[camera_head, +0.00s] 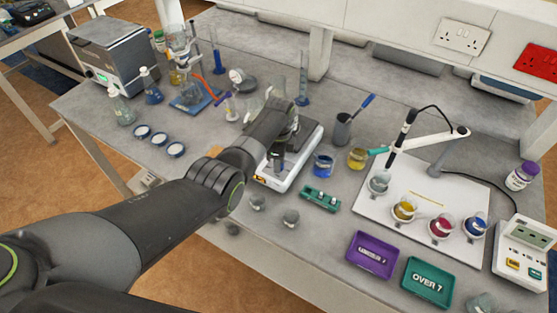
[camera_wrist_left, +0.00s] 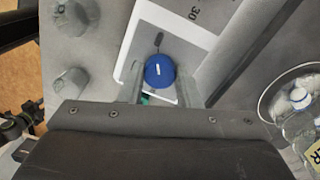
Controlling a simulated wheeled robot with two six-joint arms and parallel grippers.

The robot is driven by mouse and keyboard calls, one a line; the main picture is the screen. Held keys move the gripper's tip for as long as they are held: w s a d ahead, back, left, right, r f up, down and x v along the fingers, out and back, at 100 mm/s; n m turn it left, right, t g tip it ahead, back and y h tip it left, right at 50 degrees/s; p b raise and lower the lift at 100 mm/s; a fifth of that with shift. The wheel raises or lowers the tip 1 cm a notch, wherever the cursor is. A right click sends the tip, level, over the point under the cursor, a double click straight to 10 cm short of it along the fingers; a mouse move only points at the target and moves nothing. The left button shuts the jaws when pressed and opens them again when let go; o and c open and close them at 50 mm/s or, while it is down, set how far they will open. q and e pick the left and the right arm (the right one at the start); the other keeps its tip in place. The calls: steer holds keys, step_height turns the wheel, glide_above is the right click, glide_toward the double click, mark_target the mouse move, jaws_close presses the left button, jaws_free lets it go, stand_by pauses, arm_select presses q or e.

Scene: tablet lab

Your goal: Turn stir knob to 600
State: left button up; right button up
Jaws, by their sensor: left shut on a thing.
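The stirrer hotplate (camera_head: 301,163) is a white unit with a grey top, in the middle of the bench in the head view. The stir knob (camera_wrist_left: 159,72) is round and blue with a short white pointer line, nearly upright in the left wrist view. My left gripper (camera_wrist_left: 161,88) is shut on the knob, one finger at each side. In the head view my left gripper (camera_head: 277,164) reaches down at the hotplate's front, and my arm hides part of the unit. A "30" label shows on the panel; I cannot read a 600 mark. My right gripper is not in view.
Small weights or jars (camera_head: 290,217) stand just in front of the hotplate. A white board (camera_head: 375,205) with several flasks lies farther right. Glassware stands behind and left.

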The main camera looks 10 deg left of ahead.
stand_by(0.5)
arm_select(q)
steer(key=o, duration=1)
steer(key=shift+r, duration=0.15)
steer(key=r, duration=1.7)
steer(key=shift+w+r, duration=0.1)
steer(key=shift+w, duration=0.25)
